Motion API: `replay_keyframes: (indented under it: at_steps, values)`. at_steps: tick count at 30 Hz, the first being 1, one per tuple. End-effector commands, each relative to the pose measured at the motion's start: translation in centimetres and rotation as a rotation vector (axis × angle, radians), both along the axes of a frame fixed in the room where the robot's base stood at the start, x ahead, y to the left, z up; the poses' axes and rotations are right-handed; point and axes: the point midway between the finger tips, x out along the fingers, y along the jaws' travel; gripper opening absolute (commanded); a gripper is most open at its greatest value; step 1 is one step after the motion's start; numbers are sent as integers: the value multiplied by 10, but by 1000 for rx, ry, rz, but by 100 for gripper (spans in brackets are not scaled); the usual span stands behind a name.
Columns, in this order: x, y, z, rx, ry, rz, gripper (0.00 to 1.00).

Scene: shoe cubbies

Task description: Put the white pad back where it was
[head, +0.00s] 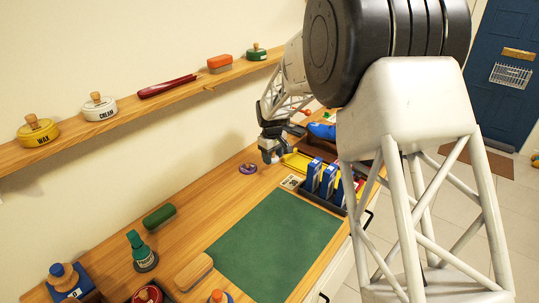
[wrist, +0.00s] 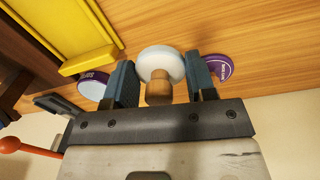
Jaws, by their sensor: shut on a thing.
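The white pad (wrist: 163,60) is a round white disc with a wooden knob (wrist: 158,92). In the wrist view it sits between the two blue-grey fingers of my gripper (wrist: 160,75), which are shut on it. In the head view my gripper (head: 270,150) is low over the far part of the wooden bench, left of a yellow tray. Only a small pale bit of the pad shows there. I cannot tell whether the pad touches the bench.
A purple tin (wrist: 219,68) is close right of the fingers in the wrist view; another purple-sided tin (wrist: 93,85) is close left. The yellow tray (wrist: 70,30) lies beyond. A rack of blue boxes (head: 313,175) and a green mat (head: 275,240) are nearer. A wall shelf (head: 150,108) runs along the left.

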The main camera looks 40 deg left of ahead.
Motion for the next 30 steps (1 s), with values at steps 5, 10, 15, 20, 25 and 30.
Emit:
replay_keyframes:
  at_steps: [5,10,15,20,25,30]
  values:
    - [15,16,-3,0,0,0,29]
    - [28,31,-4,1,-1,0,29]
    - [39,44,-5,0,0,0,29]
    - [45,50,-6,0,0,0,29]
    - [46,52,-6,1,0,0,29]
    - [46,52,-6,0,0,0,29]
